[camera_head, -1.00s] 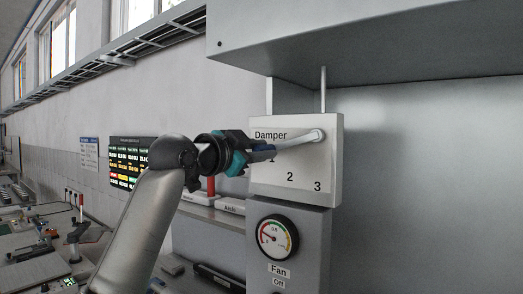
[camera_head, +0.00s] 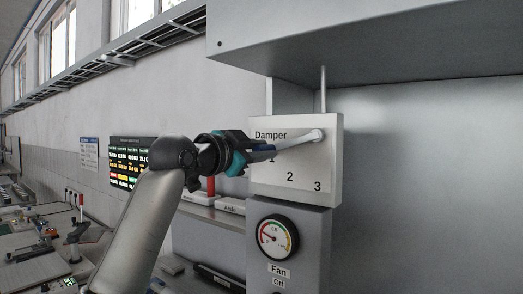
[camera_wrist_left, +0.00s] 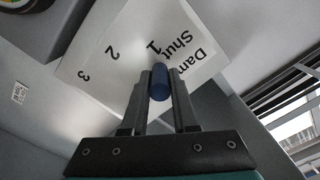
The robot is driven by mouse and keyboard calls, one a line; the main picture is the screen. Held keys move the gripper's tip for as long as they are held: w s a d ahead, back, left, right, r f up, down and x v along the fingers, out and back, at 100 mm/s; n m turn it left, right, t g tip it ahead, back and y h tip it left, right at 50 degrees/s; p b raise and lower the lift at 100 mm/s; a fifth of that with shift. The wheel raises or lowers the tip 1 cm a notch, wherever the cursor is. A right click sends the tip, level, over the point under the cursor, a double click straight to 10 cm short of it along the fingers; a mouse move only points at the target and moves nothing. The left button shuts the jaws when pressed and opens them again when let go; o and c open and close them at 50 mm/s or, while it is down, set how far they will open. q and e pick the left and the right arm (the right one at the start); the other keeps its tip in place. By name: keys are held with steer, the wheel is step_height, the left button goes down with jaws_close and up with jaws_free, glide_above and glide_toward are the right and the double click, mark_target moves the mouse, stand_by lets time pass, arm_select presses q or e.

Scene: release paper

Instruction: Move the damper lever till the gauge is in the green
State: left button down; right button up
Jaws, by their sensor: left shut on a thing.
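The damper lever (camera_head: 298,141) is a pale bar pivoting at the upper right of the white Damper panel (camera_head: 265,178). It points left and slightly down, close to the 1 mark. My left gripper (camera_head: 262,152) is shut on its blue end, which shows between the fingers in the left wrist view (camera_wrist_left: 159,82). The wrist view also shows the panel's labels Shut, 1, 2 and 3. The round gauge (camera_head: 277,237) below the panel has its needle to the left, in the red part of the scale. My right gripper is not in view.
A grey hood (camera_head: 370,40) overhangs the panel. Below the gauge is a Fan label (camera_head: 278,269) with Off under it. A shelf (camera_head: 212,215) with labelled boxes stands behind my left arm, above a cluttered bench.

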arm_select(q)
steer(key=shift+f, duration=0.1)
steer(key=shift+s+d+f+n, duration=0.1)
steer(key=shift+d+f+n, duration=0.05)
steer(key=shift+f+n, duration=0.4)
steer(key=shift+s+d+f+n, duration=0.15)
steer(key=shift+d+f+n, duration=0.1)
steer(key=shift+f+n, duration=0.3)
steer(key=shift+s+d+f+n, duration=0.2)
steer(key=shift+f+n, duration=0.15)
steer(key=shift+n, duration=0.35)
steer(key=c, duration=0.7)
jaws_free()
steer(key=shift+a, duration=0.1)
steer(key=b+v, duration=0.4)
steer(key=v, duration=1.1)
steer(key=shift+s+r, duration=0.1)
